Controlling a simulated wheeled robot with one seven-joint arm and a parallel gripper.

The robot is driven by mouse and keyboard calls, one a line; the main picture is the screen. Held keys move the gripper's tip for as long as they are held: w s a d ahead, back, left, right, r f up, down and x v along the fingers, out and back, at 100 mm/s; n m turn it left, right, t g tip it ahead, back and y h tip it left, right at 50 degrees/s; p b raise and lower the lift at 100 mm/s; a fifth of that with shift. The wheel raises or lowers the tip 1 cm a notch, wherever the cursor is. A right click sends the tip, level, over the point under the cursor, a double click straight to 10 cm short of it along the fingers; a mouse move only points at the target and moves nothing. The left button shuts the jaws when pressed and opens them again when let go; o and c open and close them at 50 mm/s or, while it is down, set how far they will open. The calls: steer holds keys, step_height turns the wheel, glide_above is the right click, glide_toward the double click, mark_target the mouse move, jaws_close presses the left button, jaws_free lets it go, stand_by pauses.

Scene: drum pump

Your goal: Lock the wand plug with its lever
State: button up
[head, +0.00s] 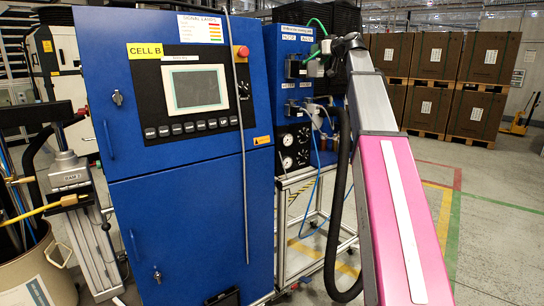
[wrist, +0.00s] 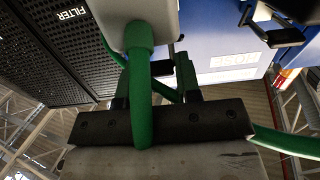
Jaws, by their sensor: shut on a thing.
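The wand plug (wrist: 112,12) is a pale grey housing at the top of the wrist view. A thick green cable (wrist: 143,95) leaves it and hangs across the front of my gripper (wrist: 154,72). My gripper is shut on the plug, but the cable hides much of the contact. In the head view my gripper (head: 322,50) is at the dark sockets (head: 294,68) on the rear blue cabinet. The green cable (head: 319,24) arches above it there. The lever cannot be made out clearly, so its position cannot be told.
A blue cabinet (head: 190,220) with a screen stands close on the left. The rear blue cabinet (head: 277,50) carries gauges and hoses above a metal frame (head: 288,240). A dark fitting (wrist: 275,32) juts out at the wrist view's upper right. Open floor lies to the right.

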stand_by(0.3)
steer(key=shift+s+d+f+t+y, duration=0.1)
steer(key=shift+s+f+t+y, duration=0.05)
steer(key=shift+f+t+y, duration=0.3)
steer(key=o, duration=0.8)
steer(key=shift+r, duration=0.1)
steer(key=shift+s, duration=0.1)
steer(key=shift+s+d+r, duration=0.35)
steer(key=shift+s+d, duration=0.65)
steer(key=shift+s, duration=0.3)
steer(key=shift+s+d+r, duration=0.3)
steer(key=shift+s+d, duration=0.65)
steer(key=shift+s, duration=0.4)
steer(key=shift+s+d+r, duration=0.35)
steer(key=shift+s+d, duration=0.65)
steer(key=shift+s, duration=0.3)
